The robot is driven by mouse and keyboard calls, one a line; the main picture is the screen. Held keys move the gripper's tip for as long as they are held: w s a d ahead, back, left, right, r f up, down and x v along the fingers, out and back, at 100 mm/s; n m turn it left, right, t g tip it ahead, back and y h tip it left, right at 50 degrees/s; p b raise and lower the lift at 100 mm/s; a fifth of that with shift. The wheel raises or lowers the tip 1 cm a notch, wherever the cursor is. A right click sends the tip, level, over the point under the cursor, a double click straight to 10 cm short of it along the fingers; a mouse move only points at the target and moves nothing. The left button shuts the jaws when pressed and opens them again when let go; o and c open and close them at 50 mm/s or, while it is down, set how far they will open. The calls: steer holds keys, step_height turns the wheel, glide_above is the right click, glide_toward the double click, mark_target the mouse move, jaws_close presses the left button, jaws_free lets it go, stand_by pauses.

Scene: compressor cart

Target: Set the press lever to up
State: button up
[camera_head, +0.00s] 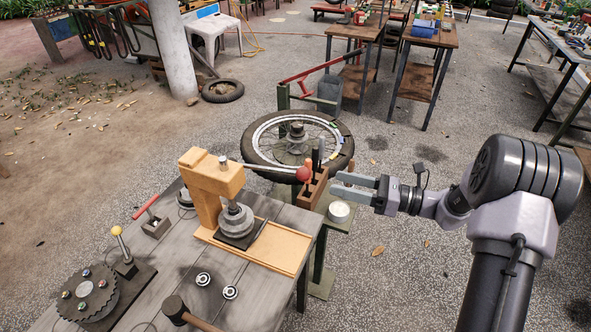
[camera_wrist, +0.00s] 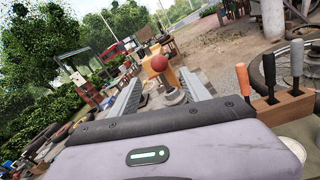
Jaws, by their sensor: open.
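The orange press (camera_head: 207,185) stands on the workbench, with a grey round ram part below its head. In the wrist view the knob (camera_wrist: 160,62) appears between and beyond the two grey fingers (camera_wrist: 160,79), with the orange press (camera_wrist: 152,68) behind. I see no contact between fingers and knob.
A wooden block (camera_head: 313,190) with upright tool handles stands close to my fingers, with a round white-topped tin (camera_head: 339,211) beside it. A wheel (camera_head: 297,140) lies behind. A yellow-knobbed lever (camera_head: 117,232) and a hammer (camera_head: 178,309) are on the bench (camera_head: 262,307).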

mark_target(296, 174)
steer(key=b+x, duration=0.2)
steer(key=x, duration=1.1)
steer(key=shift+a+f+b, duration=0.1)
steer(key=shift+a+b, duration=0.2)
steer(key=shift+c, duration=0.2)
jaws_close()
stand_by(0.4)
